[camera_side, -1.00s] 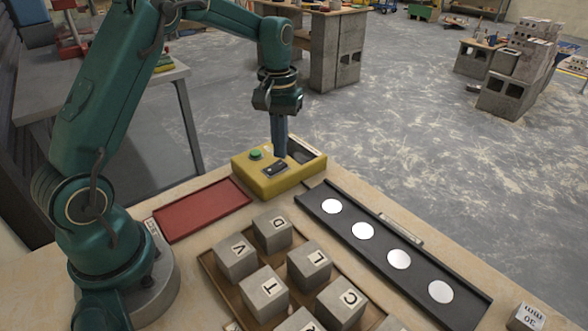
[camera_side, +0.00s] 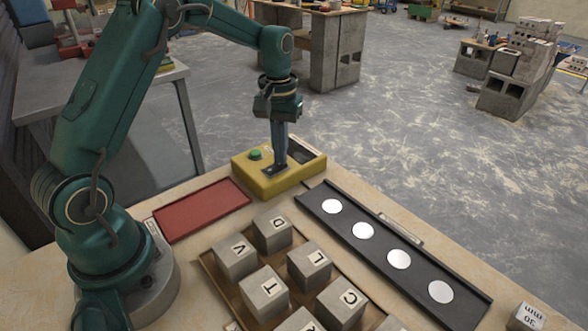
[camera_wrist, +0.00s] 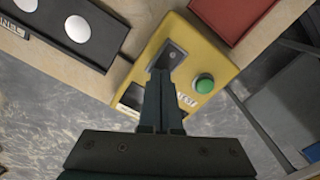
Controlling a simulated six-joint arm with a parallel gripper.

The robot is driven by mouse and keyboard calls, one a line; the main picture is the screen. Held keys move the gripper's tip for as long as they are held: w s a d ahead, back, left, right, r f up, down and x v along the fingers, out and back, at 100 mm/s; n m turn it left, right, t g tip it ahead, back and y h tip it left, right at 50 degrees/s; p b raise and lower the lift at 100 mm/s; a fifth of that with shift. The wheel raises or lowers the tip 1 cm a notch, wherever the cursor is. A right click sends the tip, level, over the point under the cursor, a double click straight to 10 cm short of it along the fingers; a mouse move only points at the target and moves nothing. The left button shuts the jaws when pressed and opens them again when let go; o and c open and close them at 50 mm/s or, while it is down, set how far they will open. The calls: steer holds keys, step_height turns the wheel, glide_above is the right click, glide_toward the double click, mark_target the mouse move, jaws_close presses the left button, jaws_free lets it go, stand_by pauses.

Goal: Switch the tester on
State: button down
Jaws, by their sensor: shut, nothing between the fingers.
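The tester is a yellow box (camera_side: 250,183) at the back edge of the table; it also shows in the wrist view (camera_wrist: 213,54). It has a green button (camera_side: 255,154) and a dark switch plate (camera_side: 268,171), which also shows in the wrist view (camera_wrist: 172,55). My gripper (camera_side: 280,165) is shut and empty, pointing down with its fingertips at the switch plate. In the wrist view my gripper (camera_wrist: 160,75) covers part of the plate. I cannot tell whether the tips touch the switch or which way it is set.
A red tray (camera_side: 202,209) lies left of the tester. A wooden tray holds several lettered grey blocks (camera_side: 264,290) in front. A black strip (camera_side: 380,248) with white discs runs to the right. A grey block (camera_side: 526,317) stands at the lower right.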

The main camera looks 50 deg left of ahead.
steer(key=shift+f, duration=0.25)
steer(key=shift+r, duration=3.55)
